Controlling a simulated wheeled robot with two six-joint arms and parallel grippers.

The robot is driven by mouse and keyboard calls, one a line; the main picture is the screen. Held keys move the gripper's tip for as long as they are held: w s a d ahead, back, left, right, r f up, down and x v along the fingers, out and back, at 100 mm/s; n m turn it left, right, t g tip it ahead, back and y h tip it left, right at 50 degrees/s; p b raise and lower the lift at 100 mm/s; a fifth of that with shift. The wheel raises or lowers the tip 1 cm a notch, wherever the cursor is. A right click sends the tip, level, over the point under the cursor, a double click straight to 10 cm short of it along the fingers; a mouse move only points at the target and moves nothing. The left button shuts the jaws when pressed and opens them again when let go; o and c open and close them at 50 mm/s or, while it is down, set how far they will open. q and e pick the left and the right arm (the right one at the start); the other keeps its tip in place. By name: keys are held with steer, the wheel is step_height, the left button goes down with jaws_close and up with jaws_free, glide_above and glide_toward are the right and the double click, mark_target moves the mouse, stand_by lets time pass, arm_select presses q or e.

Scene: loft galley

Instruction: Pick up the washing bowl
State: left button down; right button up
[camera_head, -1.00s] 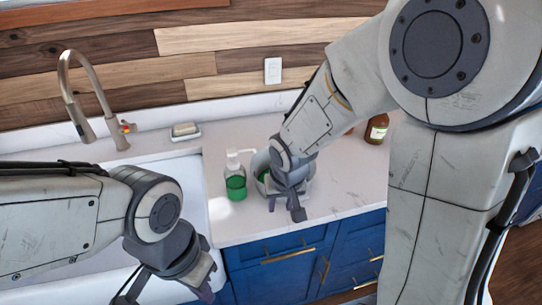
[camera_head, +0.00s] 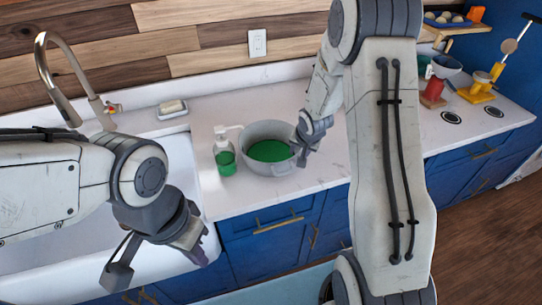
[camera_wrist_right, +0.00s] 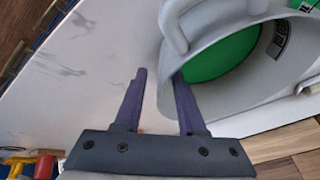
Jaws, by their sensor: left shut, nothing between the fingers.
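The washing bowl (camera_head: 268,134) is a grey round tub with a green inside, standing on the white counter right of the sink. My right gripper (camera_head: 301,157) is at the bowl's right side. In the right wrist view the bowl's rim (camera_wrist_right: 232,97) and a looped handle (camera_wrist_right: 172,28) show. There my right gripper (camera_wrist_right: 160,85) is open; one finger overlaps the bowl's edge and the other is outside it. Contact cannot be told. My left gripper (camera_head: 193,254) is shut and empty, low over the sink's front, apart from the bowl.
A green soap dispenser (camera_head: 224,158) stands close to the bowl's left. A soap dish (camera_head: 172,110) and a faucet (camera_head: 75,85) are by the sink (camera_head: 182,165). Counter to the right is partly hidden by my right arm. A red-based bowl stand and yellow item (camera_head: 480,90) are farther right.

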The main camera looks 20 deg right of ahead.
steer(key=b+x, duration=0.1)
steer(key=x, duration=0.2)
steer(key=shift+r, duration=0.1)
jaws_close()
stand_by(1.3)
